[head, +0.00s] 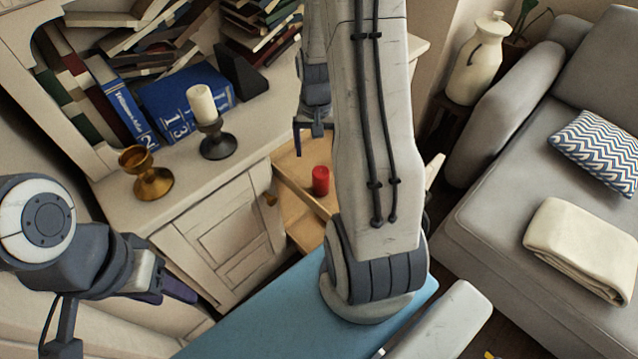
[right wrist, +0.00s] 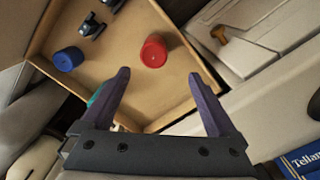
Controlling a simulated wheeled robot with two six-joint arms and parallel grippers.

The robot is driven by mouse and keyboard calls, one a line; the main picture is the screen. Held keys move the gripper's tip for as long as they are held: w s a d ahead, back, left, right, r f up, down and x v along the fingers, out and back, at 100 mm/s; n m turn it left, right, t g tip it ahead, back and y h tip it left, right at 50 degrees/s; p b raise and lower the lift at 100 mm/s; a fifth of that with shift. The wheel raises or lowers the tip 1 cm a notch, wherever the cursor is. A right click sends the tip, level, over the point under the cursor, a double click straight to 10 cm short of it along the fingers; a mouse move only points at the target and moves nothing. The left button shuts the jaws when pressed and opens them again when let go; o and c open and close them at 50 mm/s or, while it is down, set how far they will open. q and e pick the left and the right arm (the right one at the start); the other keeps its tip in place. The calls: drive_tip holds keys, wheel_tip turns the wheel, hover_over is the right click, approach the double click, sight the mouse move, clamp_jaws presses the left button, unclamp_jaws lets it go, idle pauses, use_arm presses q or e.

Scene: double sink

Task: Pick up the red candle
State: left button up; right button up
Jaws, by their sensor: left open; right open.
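The red candle (head: 320,180) is a short cylinder standing in an open wooden drawer (head: 299,224) of the cabinet. In the right wrist view the red candle (right wrist: 153,52) shows ahead of my right gripper (right wrist: 159,74), roughly between the lines of its fingers and apart from them. The right gripper is open and empty. In the head view the right gripper (head: 306,140) hangs above the drawer, behind and left of the candle, partly hidden by my arm. My left gripper (head: 172,294) is open and empty, low in front of the cabinet at left.
A blue cylinder (right wrist: 68,59) and dark metal items (right wrist: 92,26) share the drawer. A white candle on a black holder (head: 217,140), a brass goblet (head: 148,178) and blue books (head: 180,102) stand on the cabinet top. A grey sofa (head: 490,220) is at right.

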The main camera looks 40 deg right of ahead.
sight(321, 171)
drive_tip(key=f, duration=0.5)
drive_tip(key=shift+s+d+f, duration=0.1)
drive_tip(key=shift+s+d, duration=0.05)
drive_tip(key=shift+d, duration=0.2)
drive_tip(key=f, duration=0.3)
drive_tip(key=f+b, duration=0.1)
drive_tip(key=f, duration=0.1)
drive_tip(key=shift+s+f, duration=0.35)
clamp_jaws()
drive_tip(key=shift+r, duration=0.15)
